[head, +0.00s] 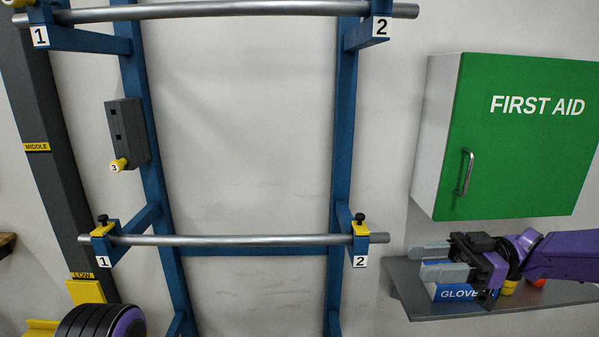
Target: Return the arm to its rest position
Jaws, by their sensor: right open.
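My right arm, purple, reaches in from the right edge in the head view. Its gripper (432,261) is open, with two grey fingers pointing left and nothing between them that I can see. It shows in front of the grey shelf and the blue glove box, below the first aid cabinet. My left gripper is not in view.
A green first aid cabinet (520,150) hangs at right above a grey shelf (440,306) bearing a blue glove box (455,294). A blue rack (343,130) holds an upper bar (230,9) and a lower bar (240,240). Bare wall lies between its posts.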

